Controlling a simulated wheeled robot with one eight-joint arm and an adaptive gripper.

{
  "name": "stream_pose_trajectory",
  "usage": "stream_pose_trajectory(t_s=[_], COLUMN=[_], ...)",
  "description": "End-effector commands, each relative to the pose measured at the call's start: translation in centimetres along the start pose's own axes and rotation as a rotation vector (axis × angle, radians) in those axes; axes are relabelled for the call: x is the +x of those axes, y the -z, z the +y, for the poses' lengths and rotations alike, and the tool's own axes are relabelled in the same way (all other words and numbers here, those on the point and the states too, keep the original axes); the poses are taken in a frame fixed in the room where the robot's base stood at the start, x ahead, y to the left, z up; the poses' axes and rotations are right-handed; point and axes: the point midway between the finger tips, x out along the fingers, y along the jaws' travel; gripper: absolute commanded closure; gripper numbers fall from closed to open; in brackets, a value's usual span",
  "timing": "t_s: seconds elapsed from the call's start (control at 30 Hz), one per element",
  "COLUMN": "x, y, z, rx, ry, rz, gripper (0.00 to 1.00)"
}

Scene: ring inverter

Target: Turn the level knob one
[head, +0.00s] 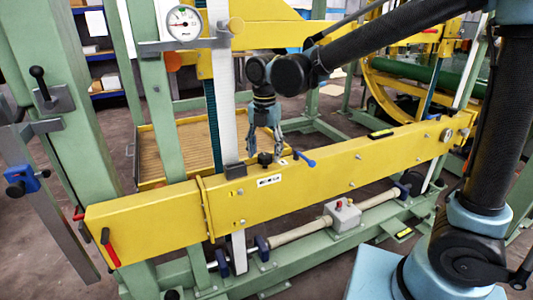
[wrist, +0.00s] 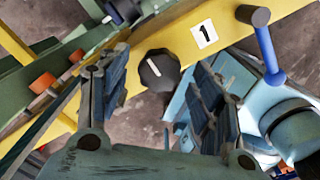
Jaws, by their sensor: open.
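The level knob (wrist: 158,72) is black and round with a white pointer line, and sits on the yellow beam next to a white label marked 1 (wrist: 204,34). In the head view the knob (head: 265,159) stands on the beam's top face. My gripper (head: 264,146) points down over it with its fingers apart. In the wrist view the knob shows between the two open fingers of my gripper (wrist: 160,75), with gaps on both sides. The fingers do not appear to touch it, though their exact height above it is hard to tell.
A blue-handled lever (wrist: 264,45) stands close to the right of the knob; it also shows in the head view (head: 305,159). A dark block (head: 235,171) sits left of the knob by a white post. The long yellow beam (head: 330,182) runs across the green frame. A gauge (head: 184,22) hangs upper left.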

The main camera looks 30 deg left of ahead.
Motion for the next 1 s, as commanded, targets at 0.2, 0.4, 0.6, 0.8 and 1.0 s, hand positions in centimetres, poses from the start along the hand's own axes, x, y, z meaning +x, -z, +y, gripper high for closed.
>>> stream_pose_trajectory(t_s=[0.2,0.4,0.6,0.8,1.0], x=[1.03,1.08,1.07,1.06,1.07], y=[0.01,0.01,0.01,0.01,0.02], z=[-0.05,-0.05,-0.05,-0.05,-0.05], rx=[0.000,0.000,0.000,0.000,0.024], ry=[0.000,0.000,0.000,0.000,0.001], rz=[0.000,0.000,0.000,0.000,0.000], gripper=[0.41,0.41,0.72,0.85,0.85])
